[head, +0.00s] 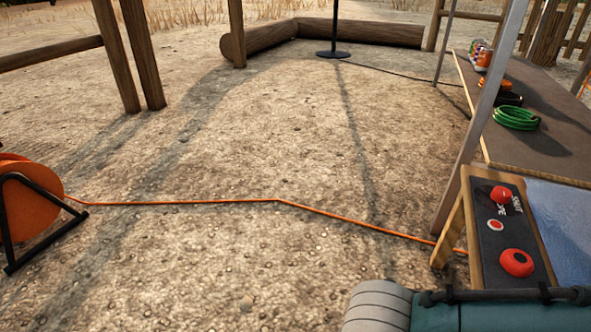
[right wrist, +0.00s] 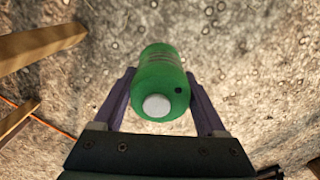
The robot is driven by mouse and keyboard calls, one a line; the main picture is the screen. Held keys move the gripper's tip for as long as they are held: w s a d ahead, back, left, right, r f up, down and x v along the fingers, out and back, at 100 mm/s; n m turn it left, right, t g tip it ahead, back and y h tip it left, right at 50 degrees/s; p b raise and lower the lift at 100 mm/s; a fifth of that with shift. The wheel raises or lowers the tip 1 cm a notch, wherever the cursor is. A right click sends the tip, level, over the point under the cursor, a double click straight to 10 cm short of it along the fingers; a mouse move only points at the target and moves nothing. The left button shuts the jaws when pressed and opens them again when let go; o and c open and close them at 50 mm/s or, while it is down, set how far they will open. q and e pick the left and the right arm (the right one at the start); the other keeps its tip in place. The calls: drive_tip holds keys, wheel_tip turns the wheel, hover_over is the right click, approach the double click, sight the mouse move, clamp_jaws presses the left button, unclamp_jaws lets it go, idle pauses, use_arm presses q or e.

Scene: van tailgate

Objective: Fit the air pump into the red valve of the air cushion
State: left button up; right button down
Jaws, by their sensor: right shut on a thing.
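In the right wrist view my right gripper (right wrist: 160,105) is shut on a green cylinder (right wrist: 158,72), which looks like the air pump. Its round white end (right wrist: 156,106) faces the camera, with a small dark dot beside it; its far end is hidden. The purple fingers lie on either side of it. Neither gripper shows in the head view. I cannot clearly identify the air cushion or its red valve. A dark panel (head: 494,240) at the right carries a red knob (head: 500,195), a small red-and-white button (head: 495,225) and a round red-orange piece (head: 516,263).
An orange cable reel (head: 30,205) stands at the left, its cable (head: 280,201) running across the gravel to the panel. A tabletop (head: 540,150) at the right holds a green coil (head: 516,118). A teal roll-like thing (head: 460,318) fills the bottom right.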

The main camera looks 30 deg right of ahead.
wheel_tip(320, 180, up, 7)
drive_tip(key=p, duration=0.4)
drive_tip(key=shift+r, duration=0.1)
use_arm(q)
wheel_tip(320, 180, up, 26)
drive_tip(key=p, duration=2)
use_arm(e)
wheel_tip(320, 180, up, 18)
drive_tip(key=shift+r, duration=0.1)
use_arm(q)
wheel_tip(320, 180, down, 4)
drive_tip(key=b, duration=0.4)
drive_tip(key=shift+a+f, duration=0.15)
use_arm(e)
drive_tip(key=d, duration=2.6)
drive_tip(key=shift+d, duration=0.25)
